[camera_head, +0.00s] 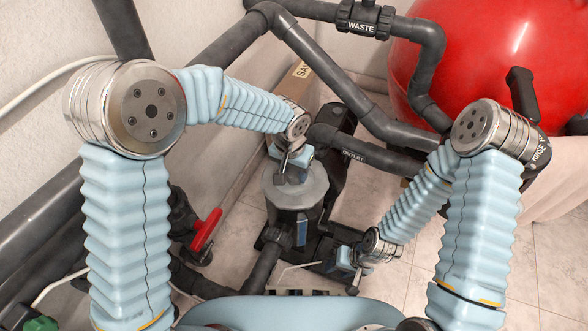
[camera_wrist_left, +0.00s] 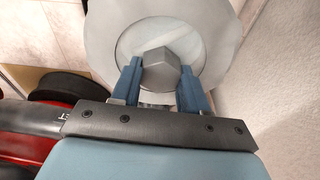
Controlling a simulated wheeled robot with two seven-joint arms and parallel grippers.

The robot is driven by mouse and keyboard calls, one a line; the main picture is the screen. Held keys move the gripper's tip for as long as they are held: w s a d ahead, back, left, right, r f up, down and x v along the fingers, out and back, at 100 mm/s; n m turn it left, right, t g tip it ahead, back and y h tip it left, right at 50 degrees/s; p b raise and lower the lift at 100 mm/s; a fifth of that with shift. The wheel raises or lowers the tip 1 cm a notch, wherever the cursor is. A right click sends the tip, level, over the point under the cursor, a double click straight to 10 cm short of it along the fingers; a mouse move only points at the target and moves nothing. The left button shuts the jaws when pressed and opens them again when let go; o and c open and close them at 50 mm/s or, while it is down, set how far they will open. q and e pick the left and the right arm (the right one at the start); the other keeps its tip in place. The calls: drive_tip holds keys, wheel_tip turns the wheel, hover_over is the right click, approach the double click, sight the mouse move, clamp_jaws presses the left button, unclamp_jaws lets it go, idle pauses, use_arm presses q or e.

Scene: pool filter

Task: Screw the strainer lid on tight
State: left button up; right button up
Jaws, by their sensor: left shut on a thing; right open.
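The strainer lid (camera_head: 297,190) is a round, pale grey, translucent disc on top of the dark strainer housing (camera_head: 285,224). In the left wrist view the lid (camera_wrist_left: 101,38) fills the top, with a grey faceted knob (camera_wrist_left: 161,74) at its centre. My left gripper (camera_head: 290,172) is over the lid, and its two blue fingers (camera_wrist_left: 160,88) stand on either side of the knob, shut on it. The lid's seating on the housing is partly hidden. My right gripper (camera_head: 350,268) is open, low and to the right of the housing, near the floor.
A red-handled valve (camera_head: 206,229) is left of the housing. Dark pipes, including the OUTLET pipe (camera_head: 365,158) and WASTE pipe (camera_head: 361,20), run behind. A large red tank (camera_head: 490,55) stands at the back right. A cardboard box (camera_head: 300,80) is behind the housing. Tiled floor (camera_head: 420,275) is clear at right.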

sight(294, 172)
use_arm(q)
drive_tip(key=shift+m, duration=0.9)
drive_tip(key=o, duration=1.3)
wheel_tip(294, 172, up, 4)
drive_tip(key=p, duration=0.3)
drive_tip(key=shift+r, duration=0.2)
